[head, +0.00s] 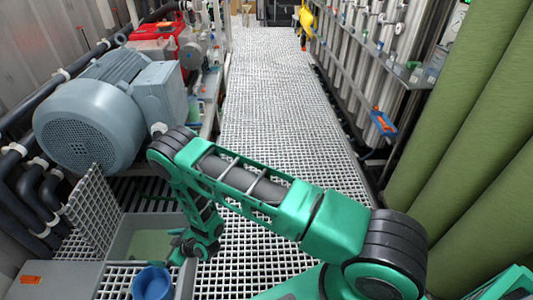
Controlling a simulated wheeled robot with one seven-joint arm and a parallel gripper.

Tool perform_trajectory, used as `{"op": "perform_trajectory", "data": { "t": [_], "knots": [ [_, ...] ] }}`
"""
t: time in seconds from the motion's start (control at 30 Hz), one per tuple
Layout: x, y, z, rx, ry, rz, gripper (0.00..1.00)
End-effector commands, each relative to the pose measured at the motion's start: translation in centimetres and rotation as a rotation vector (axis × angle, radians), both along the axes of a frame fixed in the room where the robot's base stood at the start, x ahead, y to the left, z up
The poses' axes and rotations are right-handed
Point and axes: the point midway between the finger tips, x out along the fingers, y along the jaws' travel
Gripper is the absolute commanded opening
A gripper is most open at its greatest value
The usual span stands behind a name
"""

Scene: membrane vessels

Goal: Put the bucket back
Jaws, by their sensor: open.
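A blue bucket (153,284) is at the bottom left of the head view, with its round open top showing. Its lower part is cut off by the picture edge. My gripper (180,256) is just above and to the right of the bucket, pointing down. It is open and small in view, and it appears apart from the bucket. I cannot tell exactly what the bucket rests on.
A grey-walled opening (118,240) with greenish liquid lies behind the bucket. A raised grating panel (93,210) leans to its left. A large grey motor (90,125) stands behind. The grated walkway (270,100) is clear; green cylinders (480,130) line the right.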

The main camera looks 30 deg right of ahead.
Motion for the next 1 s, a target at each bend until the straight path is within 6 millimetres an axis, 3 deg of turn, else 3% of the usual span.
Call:
{"op": "perform_trajectory", "data": {
  "t": [0.03, 0.2, 0.37, 0.5, 0.77, 1.0],
  "knots": [
    [1.9, -0.8, 2.3, -0.014, 0.008, -0.011, 0.98],
    [6.2, -4.5, 8.1, -0.079, 0.061, -0.05, 0.98],
    [9.1, -9.4, 13.8, -0.142, 0.118, -0.107, 0.98],
    [10.5, -14.6, 18.7, -0.195, 0.175, -0.172, 0.98],
    [10.0, -25.4, 27.5, -0.279, 0.297, -0.326, 0.98],
    [5.7, -35.5, 35.0, -0.329, 0.429, -0.499, 0.98]
  ]
}}
